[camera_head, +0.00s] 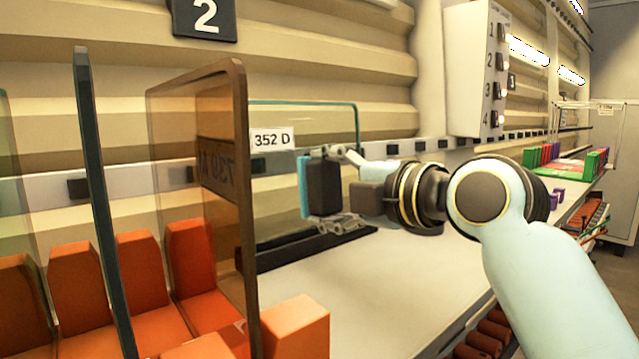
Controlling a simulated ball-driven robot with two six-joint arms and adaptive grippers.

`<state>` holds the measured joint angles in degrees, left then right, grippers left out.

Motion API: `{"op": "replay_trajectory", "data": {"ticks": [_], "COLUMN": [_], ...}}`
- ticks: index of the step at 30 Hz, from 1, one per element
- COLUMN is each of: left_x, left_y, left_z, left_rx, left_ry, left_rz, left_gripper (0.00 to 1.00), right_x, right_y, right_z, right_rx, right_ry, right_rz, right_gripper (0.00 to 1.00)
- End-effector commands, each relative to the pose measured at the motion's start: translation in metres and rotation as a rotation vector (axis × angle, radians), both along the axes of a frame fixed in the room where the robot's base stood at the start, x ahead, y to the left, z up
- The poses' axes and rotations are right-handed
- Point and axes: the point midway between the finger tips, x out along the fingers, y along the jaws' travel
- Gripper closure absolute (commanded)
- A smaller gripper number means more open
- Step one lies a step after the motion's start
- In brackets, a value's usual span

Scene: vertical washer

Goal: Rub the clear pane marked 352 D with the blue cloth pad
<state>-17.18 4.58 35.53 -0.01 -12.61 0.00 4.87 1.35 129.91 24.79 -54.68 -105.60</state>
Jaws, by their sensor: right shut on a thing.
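The clear pane (325,122) with a green edge stands upright in a dark slotted base (312,249), with a white label (272,139) reading 352 D at its upper left. A brown tinted pane in front hides its left part. My right gripper (326,189) is shut on a dark block whose left face carries the blue cloth pad (304,187). The pad shows against the lower part of the clear pane; I cannot tell whether it touches. My left gripper is not in view.
The brown tinted pane (195,125) and a dark grey pane (93,170) stand at left among orange blocks (128,265). The white bench top (390,275) is clear below my right arm. A numbered panel (473,70) hangs behind; coloured blocks (550,153) stand farther right.

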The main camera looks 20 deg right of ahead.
Motion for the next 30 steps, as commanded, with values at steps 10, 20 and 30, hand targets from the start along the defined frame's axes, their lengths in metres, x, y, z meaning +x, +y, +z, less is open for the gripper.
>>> {"op": "replay_trajectory", "data": {"ticks": [10,20,30], "left_x": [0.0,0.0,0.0], "left_y": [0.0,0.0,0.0], "left_z": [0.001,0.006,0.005], "left_rx": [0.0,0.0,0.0], "left_ry": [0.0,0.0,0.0], "left_rz": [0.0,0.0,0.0], "left_gripper": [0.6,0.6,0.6], "right_x": [-0.003,-0.028,-0.028], "right_y": [-0.002,-0.01,-0.01], "right_z": [0.001,0.005,0.004], "right_rx": [-0.002,0.0,0.001], "right_ry": [-0.002,-0.002,-0.002], "right_rz": [-0.001,0.0,0.0], "right_gripper": [0.6,0.6,0.6]}}
